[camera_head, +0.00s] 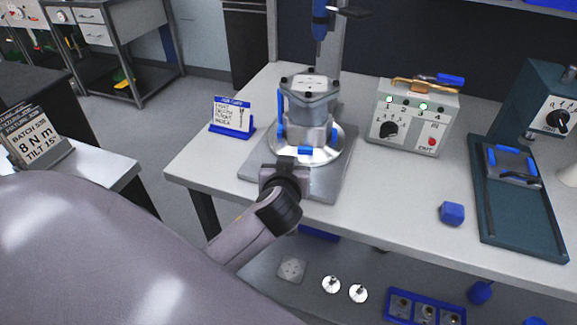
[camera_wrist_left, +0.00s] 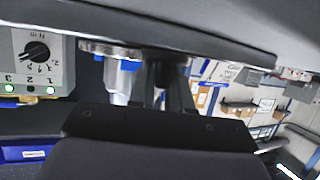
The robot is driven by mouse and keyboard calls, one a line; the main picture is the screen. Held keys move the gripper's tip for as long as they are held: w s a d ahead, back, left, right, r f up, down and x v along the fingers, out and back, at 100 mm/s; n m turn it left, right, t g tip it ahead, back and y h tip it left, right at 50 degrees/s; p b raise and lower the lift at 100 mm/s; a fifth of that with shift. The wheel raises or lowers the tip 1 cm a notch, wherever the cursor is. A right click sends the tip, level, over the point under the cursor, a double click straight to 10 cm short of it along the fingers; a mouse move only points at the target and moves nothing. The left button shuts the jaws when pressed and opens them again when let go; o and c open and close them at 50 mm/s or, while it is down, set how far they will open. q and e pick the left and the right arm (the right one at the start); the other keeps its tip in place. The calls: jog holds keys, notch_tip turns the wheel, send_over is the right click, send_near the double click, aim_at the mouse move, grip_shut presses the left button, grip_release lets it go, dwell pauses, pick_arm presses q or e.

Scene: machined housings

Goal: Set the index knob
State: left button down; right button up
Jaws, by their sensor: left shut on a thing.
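A round metal turntable (camera_head: 330,152) on a grey base plate carries a machined housing (camera_head: 309,115) with blue clamps. My left gripper (camera_head: 287,164) is at the front edge of the turntable, shut on a small part there that looks like the index knob. The gripper hides that part, so its setting cannot be read. In the left wrist view the fingers (camera_wrist_left: 173,88) point at the fixture, next to a pale part with blue on it (camera_wrist_left: 128,68). My right gripper is not in view.
A control box (camera_head: 412,115) with a black dial, two green lights and a red button stands right of the fixture. A blue sign (camera_head: 232,118) stands to its left. A blue block (camera_head: 452,213) and a dark green device (camera_head: 515,185) are farther right. A card reads 8 N m, tilt 15 (camera_head: 40,148).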

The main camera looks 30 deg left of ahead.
pick_arm(q)
jog(key=shift+f+n+g+y, duration=0.2)
jog(key=shift+n+g+y, duration=0.3)
jog(key=shift+n+y, duration=0.15)
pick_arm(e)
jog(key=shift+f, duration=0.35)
pick_arm(q)
jog(key=c, duration=1.1)
grip_release()
jog(key=shift+c, duration=0.2)
jog(key=shift+r, duration=0.1)
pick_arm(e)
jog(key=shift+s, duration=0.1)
